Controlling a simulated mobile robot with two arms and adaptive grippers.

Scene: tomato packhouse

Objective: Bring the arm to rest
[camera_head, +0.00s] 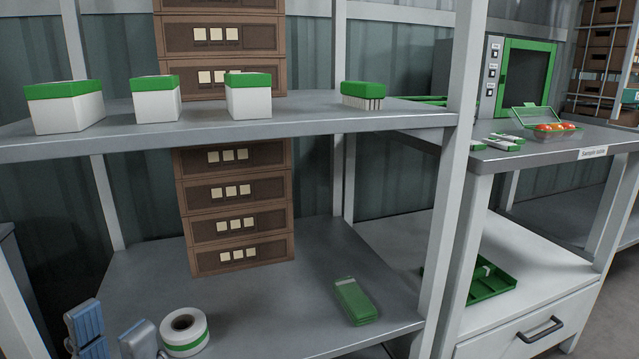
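My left gripper (112,334) shows at the bottom left corner, low over the lower shelf (300,325). Its two blue-grey fingers stand apart with nothing visible between them, so it is open. The rest of that arm is cut off by the picture's bottom edge. A white roll with a green band (184,336) stands on the shelf just right of the fingers; I cannot tell if they touch it. My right gripper is not in view.
The upper shelf (300,125) bears white boxes with green lids (250,97) above the gripper. A grey post (30,310) is close on the left. A green packet (355,300) lies to the right. Brown crates (240,225) stand behind. The shelf between roll and packet is clear.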

